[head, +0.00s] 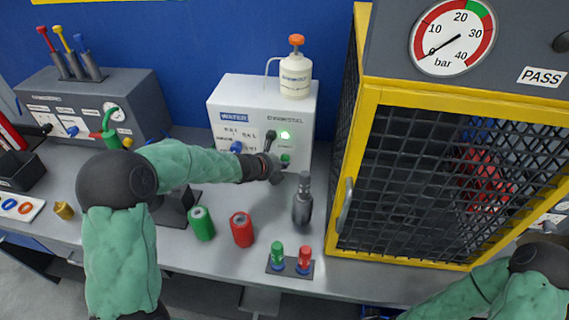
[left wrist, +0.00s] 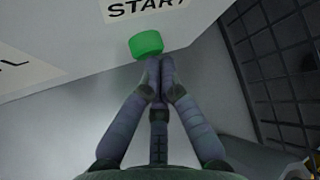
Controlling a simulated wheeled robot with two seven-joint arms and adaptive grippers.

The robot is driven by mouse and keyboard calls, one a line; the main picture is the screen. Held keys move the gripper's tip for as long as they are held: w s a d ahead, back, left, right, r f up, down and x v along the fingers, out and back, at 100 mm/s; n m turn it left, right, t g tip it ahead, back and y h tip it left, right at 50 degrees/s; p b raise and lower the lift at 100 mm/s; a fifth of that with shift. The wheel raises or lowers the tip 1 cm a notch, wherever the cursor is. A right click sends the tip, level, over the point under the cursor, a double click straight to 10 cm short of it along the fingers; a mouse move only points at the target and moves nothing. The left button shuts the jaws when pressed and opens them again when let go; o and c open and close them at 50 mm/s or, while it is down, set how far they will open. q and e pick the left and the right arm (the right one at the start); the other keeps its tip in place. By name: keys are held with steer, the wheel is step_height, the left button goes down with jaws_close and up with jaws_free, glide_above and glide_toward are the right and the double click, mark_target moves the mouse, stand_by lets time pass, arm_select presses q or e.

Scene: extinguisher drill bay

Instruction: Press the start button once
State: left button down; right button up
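The green start button (head: 286,158) is on the front of a white box (head: 222,104) marked WATER, below a lit green lamp (head: 285,135). In the left wrist view the start button (left wrist: 146,43) sticks out under the START label (left wrist: 145,9). My left gripper (head: 274,168) is in front of the box, close to the button. In the left wrist view my left gripper (left wrist: 160,64) has its fingers together with nothing between them. The tips overlap the button's lower right edge; I cannot tell whether they touch it. My right gripper is out of view.
A caged cabinet (head: 370,96) with a yellow frame and a pressure gauge (head: 452,38) stands to the right. A dark bottle (head: 303,200), a green cylinder (head: 201,223) and a red cylinder (head: 241,229) stand on the bench. A white bottle (head: 296,76) is on the box.

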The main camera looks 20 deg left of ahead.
arm_select(q)
steer(key=shift+s+d+b, duration=0.15)
steer(key=shift+s+b, duration=0.15)
steer(key=shift+s, duration=0.3)
steer(key=shift+s+d+b, duration=0.15)
steer(key=shift+s+b, duration=0.1)
steer(key=shift+s, duration=0.3)
steer(key=shift+s+d+b, duration=0.2)
steer(key=shift+s+b, duration=0.05)
steer(key=shift+s, duration=0.5)
steer(key=shift+s+d+b, duration=0.2)
steer(key=shift+s+b, duration=0.05)
steer(key=shift+s, duration=0.5)
